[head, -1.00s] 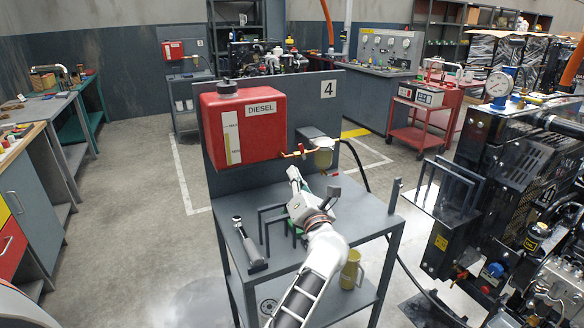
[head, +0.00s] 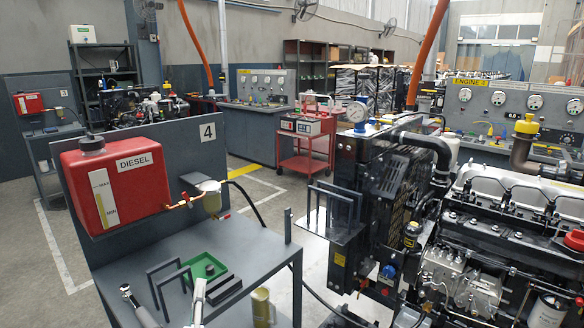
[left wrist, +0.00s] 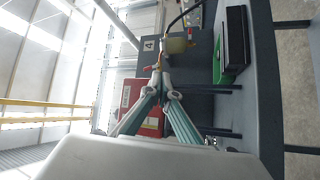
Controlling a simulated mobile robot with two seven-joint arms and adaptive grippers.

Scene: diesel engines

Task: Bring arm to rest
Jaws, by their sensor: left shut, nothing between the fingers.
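My left gripper (left wrist: 160,76) is shut and empty in the left wrist view. Its two fingers meet at the tips, with the red diesel tank (left wrist: 130,98) and the panel behind them. In the head view only a narrow white part of my left arm or gripper (head: 198,298) shows at the bottom edge, over the grey bench. Its fingers cannot be made out there. My right gripper is in neither view.
The grey bench (head: 247,262) carries the red diesel tank (head: 113,183), a green tray (head: 204,268), dark upright brackets and a metal tool (head: 140,306). A yellow jug (head: 261,306) stands below. A diesel engine (head: 490,240) fills the right. A red cart (head: 304,150) stands behind.

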